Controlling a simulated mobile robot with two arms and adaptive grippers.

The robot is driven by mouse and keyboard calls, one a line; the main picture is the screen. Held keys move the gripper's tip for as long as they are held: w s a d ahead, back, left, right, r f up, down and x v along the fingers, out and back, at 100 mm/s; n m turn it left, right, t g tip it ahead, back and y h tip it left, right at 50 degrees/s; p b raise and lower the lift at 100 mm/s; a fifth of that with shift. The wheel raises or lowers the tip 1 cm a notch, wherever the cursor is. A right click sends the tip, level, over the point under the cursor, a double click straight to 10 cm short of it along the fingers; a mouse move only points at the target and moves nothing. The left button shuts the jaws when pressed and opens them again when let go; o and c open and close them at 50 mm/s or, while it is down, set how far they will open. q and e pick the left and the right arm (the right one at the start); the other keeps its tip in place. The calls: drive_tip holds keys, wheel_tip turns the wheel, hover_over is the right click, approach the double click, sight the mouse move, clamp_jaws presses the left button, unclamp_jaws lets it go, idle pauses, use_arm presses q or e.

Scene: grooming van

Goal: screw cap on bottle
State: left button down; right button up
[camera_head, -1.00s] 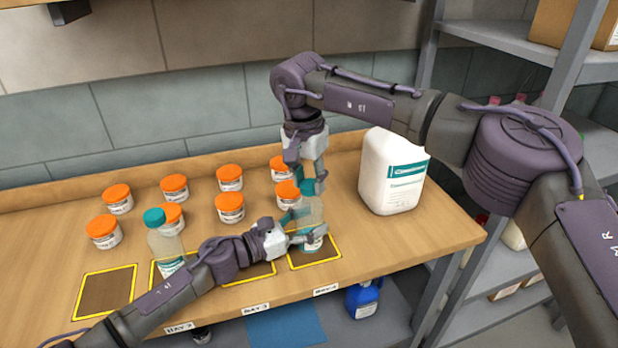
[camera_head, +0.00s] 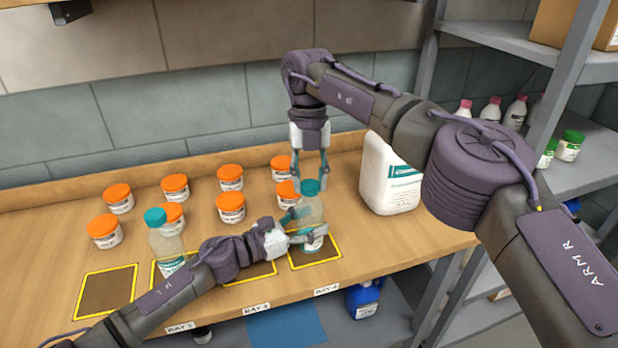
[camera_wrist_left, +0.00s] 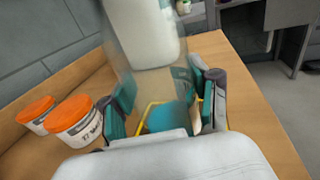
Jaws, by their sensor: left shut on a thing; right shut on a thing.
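A clear bottle (camera_head: 313,213) stands upright over the rightmost yellow-edged bay, with a teal cap (camera_head: 310,187) at its top. My left gripper (camera_head: 305,227) is shut around the bottle's body from the left. My right gripper (camera_head: 310,178) points straight down from above, its fingers on either side of the cap and shut on it. In the left wrist view the see-through bottle (camera_wrist_left: 150,80) is between my left gripper's fingers (camera_wrist_left: 165,108). Whether the cap is fully seated cannot be told.
Another teal-capped bottle (camera_head: 165,243) stands to the left, beside my left arm. Several orange-lidded jars (camera_head: 231,207) stand behind. A large white jug (camera_head: 378,178) stands close on the right. The leftmost bay (camera_head: 107,293) is empty.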

drive_tip(key=m, duration=0.6)
drive_tip(key=shift+d+y, duration=0.15)
drive_tip(key=shift+y, duration=0.25)
drive_tip(key=m, duration=0.6)
drive_tip(key=shift+t+y, duration=0.3)
drive_tip(key=m, duration=0.5)
drive_tip(key=shift+m+t, duration=0.3)
drive_tip(key=shift+m, duration=0.1)
drive_tip(key=m, duration=0.4)
drive_tip(key=shift+t, duration=0.3)
drive_tip(key=o, duration=0.7)
drive_tip(key=shift+s, duration=0.1)
drive_tip(key=shift+r, duration=2.2)
drive_tip(key=shift+c, duration=0.5)
